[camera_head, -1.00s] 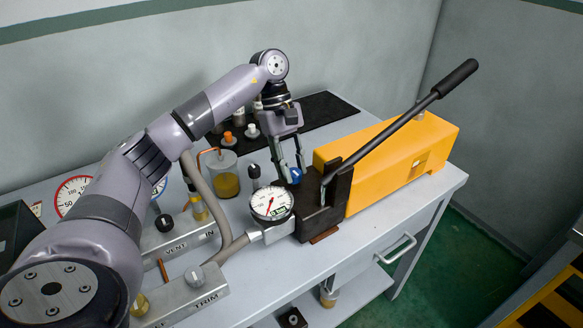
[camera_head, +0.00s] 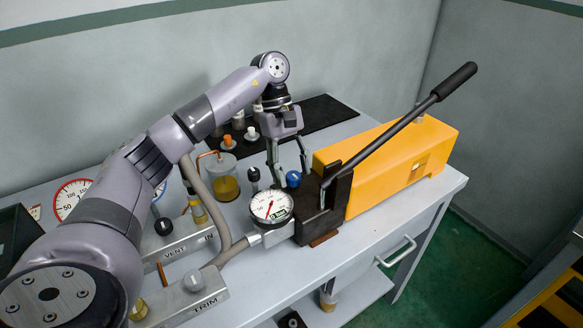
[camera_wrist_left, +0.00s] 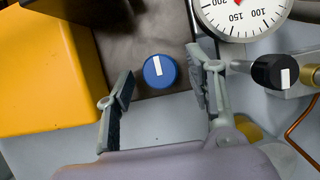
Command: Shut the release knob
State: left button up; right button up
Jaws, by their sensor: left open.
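The blue knob (camera_head: 293,178) sits on the dark block (camera_head: 326,207) of the orange hand pump (camera_head: 390,162). In the left wrist view the blue knob (camera_wrist_left: 160,71) shows a white pointer line on its round top. My left gripper (camera_head: 289,178) is above and around the knob. In the left wrist view its two open fingers (camera_wrist_left: 163,85) stand apart on either side of the knob, with gaps on both sides. Nothing is held. My right gripper is not in view.
A pressure gauge (camera_head: 271,204) and a black knob (camera_head: 253,175) stand close left of the blue knob. The pump's long lever (camera_head: 405,128) rises to the right. Valve blocks marked VENT and TRIM (camera_head: 180,297) lie front left.

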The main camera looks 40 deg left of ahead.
pick_arm(q)
jog(key=shift+r, duration=0.1)
jog(key=v, duration=1.1)
jog(key=shift+a+r, duration=0.25)
jog(key=shift+r, duration=0.1)
jog(key=shift+f, duration=0.1)
